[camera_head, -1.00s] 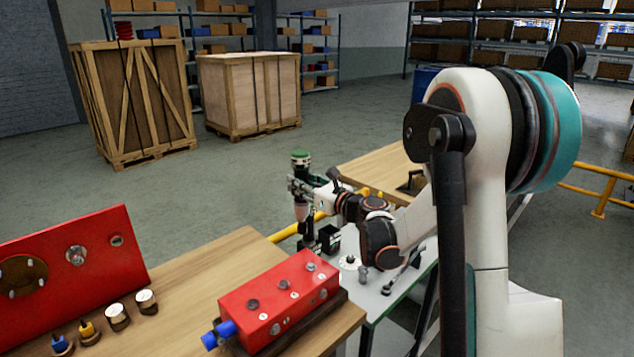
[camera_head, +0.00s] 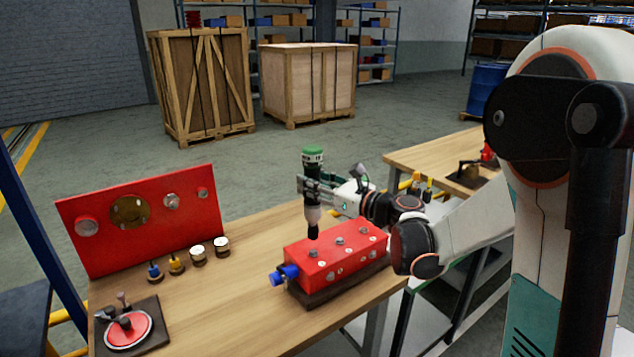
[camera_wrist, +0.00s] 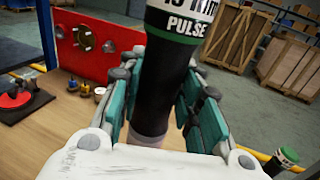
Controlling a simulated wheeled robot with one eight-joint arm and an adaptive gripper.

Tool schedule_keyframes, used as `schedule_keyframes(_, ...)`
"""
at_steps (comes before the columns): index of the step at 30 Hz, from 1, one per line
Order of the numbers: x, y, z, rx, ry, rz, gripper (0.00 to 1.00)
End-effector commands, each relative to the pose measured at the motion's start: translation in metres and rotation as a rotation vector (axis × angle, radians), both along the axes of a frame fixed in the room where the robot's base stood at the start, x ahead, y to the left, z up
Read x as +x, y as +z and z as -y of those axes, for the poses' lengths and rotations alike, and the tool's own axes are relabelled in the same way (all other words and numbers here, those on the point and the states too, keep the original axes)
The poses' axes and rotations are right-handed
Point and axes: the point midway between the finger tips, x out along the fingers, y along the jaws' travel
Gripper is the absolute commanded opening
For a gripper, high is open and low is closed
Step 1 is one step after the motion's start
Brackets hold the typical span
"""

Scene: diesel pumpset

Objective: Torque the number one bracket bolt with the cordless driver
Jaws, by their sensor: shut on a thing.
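The cordless driver (camera_head: 313,196) has a green-and-white end and a dark tip pointing down. My gripper (camera_head: 311,188) is shut around its body and holds it upright. The wrist view shows the driver (camera_wrist: 168,85) between the teal finger pads, its tip hidden. In the head view the tip is above the left end of a red block (camera_head: 325,262), close over the nearest top bolt (camera_head: 313,253); I cannot tell whether they touch. Two more bolts, a middle one (camera_head: 339,241) and a far one (camera_head: 365,227), sit along the top. No bolt numbers are readable.
The block lies on a dark base on a wooden bench (camera_head: 215,300). A blue fitting (camera_head: 284,275) sticks out of its left end. A red upright panel (camera_head: 140,215), several small parts and a red disc fixture (camera_head: 128,330) stand further left. A second bench (camera_head: 430,150) is behind.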

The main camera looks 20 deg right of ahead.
Motion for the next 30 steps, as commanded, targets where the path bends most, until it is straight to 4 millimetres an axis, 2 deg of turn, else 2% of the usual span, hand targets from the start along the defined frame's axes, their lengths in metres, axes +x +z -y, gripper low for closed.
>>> schedule_keyframes(11,0.000,-0.001,0.000,0.001,0.000,0.001,0.00)
schedule_keyframes(30,0.000,-0.045,0.000,0.001,0.000,0.000,0.00)
